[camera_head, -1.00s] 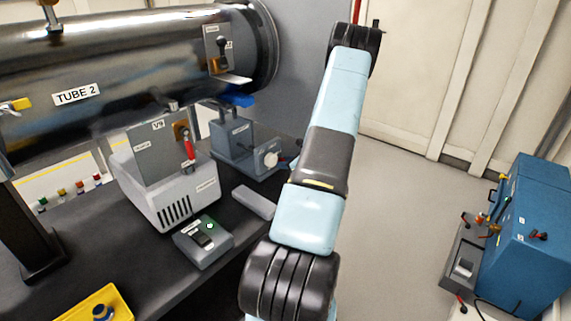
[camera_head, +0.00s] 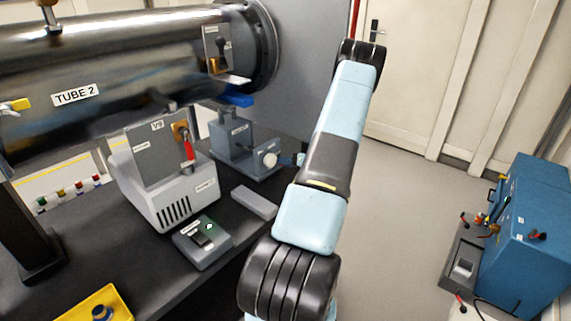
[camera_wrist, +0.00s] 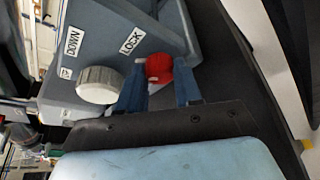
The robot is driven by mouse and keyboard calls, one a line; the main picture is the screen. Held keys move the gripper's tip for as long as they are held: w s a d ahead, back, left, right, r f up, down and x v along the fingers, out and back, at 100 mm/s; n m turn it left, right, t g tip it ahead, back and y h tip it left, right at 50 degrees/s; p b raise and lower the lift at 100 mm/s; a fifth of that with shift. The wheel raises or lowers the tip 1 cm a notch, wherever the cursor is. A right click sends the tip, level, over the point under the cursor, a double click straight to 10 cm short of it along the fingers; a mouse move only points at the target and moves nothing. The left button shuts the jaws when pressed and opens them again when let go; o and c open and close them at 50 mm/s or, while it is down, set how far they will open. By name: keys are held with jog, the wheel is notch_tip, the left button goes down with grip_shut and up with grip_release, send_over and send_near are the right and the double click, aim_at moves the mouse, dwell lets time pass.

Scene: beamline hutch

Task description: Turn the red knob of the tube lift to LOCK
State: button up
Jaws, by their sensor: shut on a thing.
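The tube lift (camera_head: 246,153) is a blue-grey housing on the dark bench, below the tube's far end. In the wrist view its face (camera_wrist: 108,45) carries a LOCK label (camera_wrist: 131,41), a DOWN label (camera_wrist: 73,41) and a white round knob (camera_wrist: 99,85). The red knob (camera_wrist: 159,67) is beside the LOCK label at the housing's edge. My gripper (camera_wrist: 160,84) has its two blue fingers on either side of the red knob, shut on it. The red knob is hidden in the head view, where the white knob (camera_head: 270,160) shows. The knob's exact setting cannot be told.
The large TUBE 2 vessel (camera_head: 100,60) overhangs the bench. A grey pump box (camera_head: 180,199), a small switch box (camera_head: 204,242) and a grey block (camera_head: 254,202) stand nearby. A blue cabinet (camera_head: 530,240) stands at right. The floor between is clear.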

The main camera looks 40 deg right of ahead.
jog(key=m, duration=0.1)
jog(key=m+y, duration=0.1)
jog(key=m, duration=0.1)
jog(key=shift+d+f+t+y, duration=0.15)
jog(key=shift+d+t+y, duration=0.1)
jog(key=shift+t+y, duration=0.15)
jog(key=shift+f+m+t+y, duration=0.1)
jog(key=shift+m+t+y, duration=0.2)
jog(key=shift+m, duration=1.1)
jog(key=o, duration=1)
jog(key=v, duration=1.3)
jog(key=shift+s+d+f, duration=0.2)
jog(key=shift+s+d, duration=0.05)
jog(key=shift+s, duration=0.1)
